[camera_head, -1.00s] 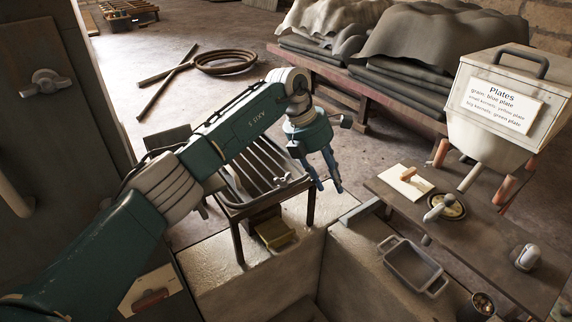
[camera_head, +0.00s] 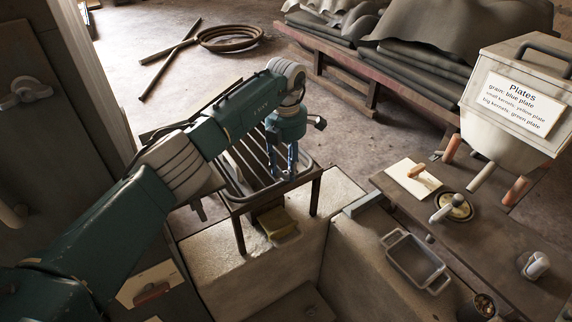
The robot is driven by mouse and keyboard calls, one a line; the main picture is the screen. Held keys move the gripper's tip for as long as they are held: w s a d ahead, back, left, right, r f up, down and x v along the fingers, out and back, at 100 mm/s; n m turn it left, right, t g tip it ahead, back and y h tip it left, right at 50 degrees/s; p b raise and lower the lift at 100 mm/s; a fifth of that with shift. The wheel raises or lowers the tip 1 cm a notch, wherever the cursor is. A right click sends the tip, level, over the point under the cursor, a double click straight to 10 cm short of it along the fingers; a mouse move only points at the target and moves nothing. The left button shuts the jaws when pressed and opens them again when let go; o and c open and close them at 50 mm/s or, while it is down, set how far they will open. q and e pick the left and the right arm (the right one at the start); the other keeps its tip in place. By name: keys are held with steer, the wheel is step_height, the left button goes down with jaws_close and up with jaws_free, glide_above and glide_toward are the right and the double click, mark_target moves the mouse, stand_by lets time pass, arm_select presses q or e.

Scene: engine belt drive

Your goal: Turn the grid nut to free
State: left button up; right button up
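The slatted metal grid (camera_head: 250,165) stands on dark legs near the middle of the view. My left gripper (camera_head: 285,174) points down over the grid's right side, its two blue fingers parted. The grid nut cannot be made out; the fingers cover that part of the grid, where a small fitting showed earlier. I cannot tell whether the fingers touch anything. My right gripper is not in view.
A yellow block (camera_head: 277,222) lies under the grid on the pale stone ledge (camera_head: 215,258). A grey tray (camera_head: 414,262) is at the lower right. A wooden bench (camera_head: 475,250) holds a dial with a lever (camera_head: 452,206) under a white hopper (camera_head: 515,90).

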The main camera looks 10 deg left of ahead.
arm_select(q)
steer(key=shift+f, duration=0.3)
jaws_close()
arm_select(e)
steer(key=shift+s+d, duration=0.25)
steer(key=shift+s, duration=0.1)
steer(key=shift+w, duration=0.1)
